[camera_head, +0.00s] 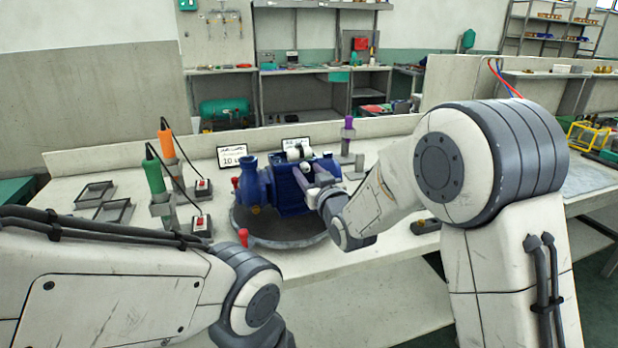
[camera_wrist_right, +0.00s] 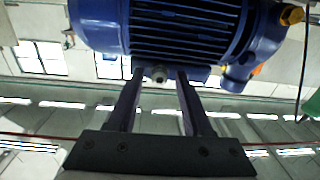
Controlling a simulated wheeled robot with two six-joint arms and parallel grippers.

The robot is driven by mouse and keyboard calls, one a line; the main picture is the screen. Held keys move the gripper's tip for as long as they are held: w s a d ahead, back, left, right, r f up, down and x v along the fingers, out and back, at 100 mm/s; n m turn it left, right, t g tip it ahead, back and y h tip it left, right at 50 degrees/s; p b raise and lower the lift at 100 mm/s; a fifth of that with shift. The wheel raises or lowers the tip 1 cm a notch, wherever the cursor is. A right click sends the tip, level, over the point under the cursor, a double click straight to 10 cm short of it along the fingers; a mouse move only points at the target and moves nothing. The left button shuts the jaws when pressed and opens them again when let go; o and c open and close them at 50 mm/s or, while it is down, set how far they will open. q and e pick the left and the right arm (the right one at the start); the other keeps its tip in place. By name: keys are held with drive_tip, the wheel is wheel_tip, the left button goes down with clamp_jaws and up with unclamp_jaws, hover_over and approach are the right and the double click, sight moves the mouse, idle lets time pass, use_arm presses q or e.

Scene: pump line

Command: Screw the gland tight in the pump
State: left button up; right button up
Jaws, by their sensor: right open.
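The blue pump (camera_head: 288,188) stands on a round dark turntable (camera_head: 284,238) at the middle of the bench. My right gripper (camera_head: 308,174) reaches it from the right and partly covers it. In the right wrist view the pump's ribbed blue body (camera_wrist_right: 185,28) fills the top. A small grey round fitting, probably the gland (camera_wrist_right: 160,74), sticks out below the body between the tips of my open right gripper (camera_wrist_right: 160,80). A gap shows on both sides of the fitting. My left arm crosses the lower left of the head view; its gripper is out of view.
Orange (camera_head: 166,142) and green (camera_head: 154,176) corded tools stand in holders left of the pump, near red-buttoned boxes (camera_head: 201,226). A purple-handled tool (camera_head: 348,128) and small displays (camera_head: 231,155) stand behind. Red knobs (camera_head: 243,236) rise at the turntable's edge. Empty frames (camera_head: 95,194) lie far left.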

drive_tip(key=shift+f+n+b, duration=0.1)
drive_tip(key=shift+n+b, duration=0.55)
drive_tip(key=shift+n, duration=1.05)
drive_tip(key=shift+b, duration=0.4)
drive_tip(key=shift+r, duration=0.2)
drive_tip(key=shift+c, duration=0.3)
clamp_jaws()
